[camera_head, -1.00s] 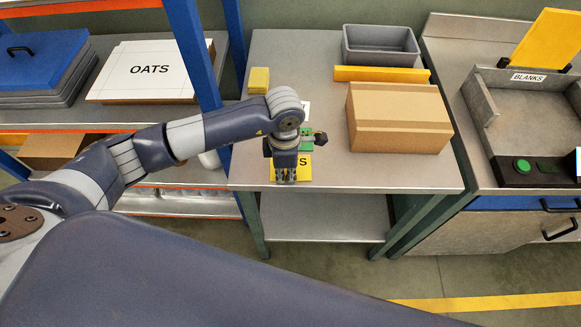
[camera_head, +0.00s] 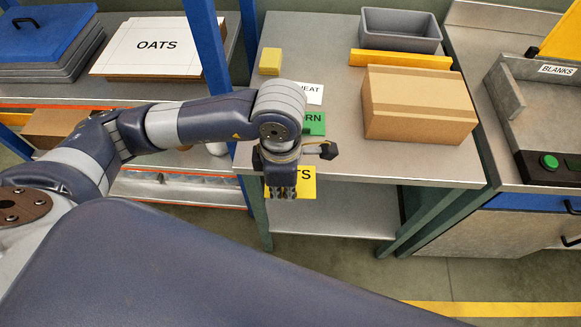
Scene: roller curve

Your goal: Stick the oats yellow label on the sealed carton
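My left gripper (camera_head: 283,196) points down near the front edge of the table. The oats yellow label (camera_head: 306,183) shows beside and behind its fingers, with only the letters "TS" readable. The label moves with the gripper and now overlaps the table's front edge, so the gripper seems shut on it; the fingers hide where they meet it. The sealed carton (camera_head: 418,105), brown with a paler strip along its top, stands closed on the table to the right, apart from the gripper. My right gripper is not in view.
On the metal table (camera_head: 345,160) lie a green label (camera_head: 315,122), a white label (camera_head: 312,94) and a yellow block (camera_head: 270,62). A grey bin (camera_head: 401,32) and a yellow bar (camera_head: 400,60) are behind the carton. A blue post (camera_head: 208,60) stands left.

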